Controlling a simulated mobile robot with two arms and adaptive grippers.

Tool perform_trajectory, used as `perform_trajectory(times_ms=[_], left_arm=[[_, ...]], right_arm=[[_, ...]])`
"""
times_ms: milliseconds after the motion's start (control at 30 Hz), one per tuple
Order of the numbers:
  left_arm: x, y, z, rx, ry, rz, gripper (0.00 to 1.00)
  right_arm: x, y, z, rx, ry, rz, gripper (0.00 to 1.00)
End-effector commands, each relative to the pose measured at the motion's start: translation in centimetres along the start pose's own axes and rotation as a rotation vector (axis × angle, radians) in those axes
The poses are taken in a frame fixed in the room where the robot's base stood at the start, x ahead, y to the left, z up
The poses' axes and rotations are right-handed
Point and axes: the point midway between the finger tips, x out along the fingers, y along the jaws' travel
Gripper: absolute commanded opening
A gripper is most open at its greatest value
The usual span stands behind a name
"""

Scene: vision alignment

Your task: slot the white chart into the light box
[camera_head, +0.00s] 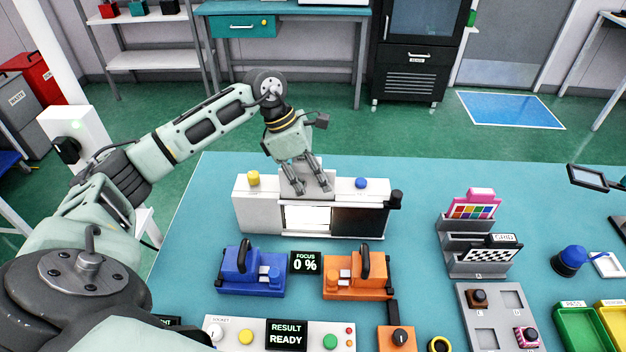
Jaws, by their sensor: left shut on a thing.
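The light box (256,212) is a wide white housing on the teal table, with a bright lit window in its front and a dark section on the right. A yellow knob and a blue knob sit on its top. My left gripper (312,190) is at the box's top, fingers pointing down, shut on the white chart (290,184). The chart is a pale panel standing upright at the top of the box, partly hidden by the fingers. I cannot tell how deep its lower edge sits. My right gripper is out of view.
Blue (238,283) and orange (350,287) fixtures stand before the box, with a focus display (305,262) between them. A grey rack (462,250) at right holds a colour chart (472,206) and a checkered chart (492,256). Table space left of the box is clear.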

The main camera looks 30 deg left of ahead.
Motion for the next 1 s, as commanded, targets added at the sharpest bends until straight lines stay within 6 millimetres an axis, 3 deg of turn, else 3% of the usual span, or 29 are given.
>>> perform_trajectory(times_ms=[933, 967, 1000], left_arm=[[2.3, 0.3, -1.0, 0.0, 0.0, 0.0, 0.0], [2.1, 0.3, -0.9, 0.0, 0.0, 0.0, 0.21], [2.1, 0.3, -0.9, 0.0, 0.0, 0.0, 0.25]], right_arm=[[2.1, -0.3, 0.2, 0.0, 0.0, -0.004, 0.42], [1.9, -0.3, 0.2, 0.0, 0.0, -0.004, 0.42], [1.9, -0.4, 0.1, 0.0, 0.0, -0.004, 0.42]])
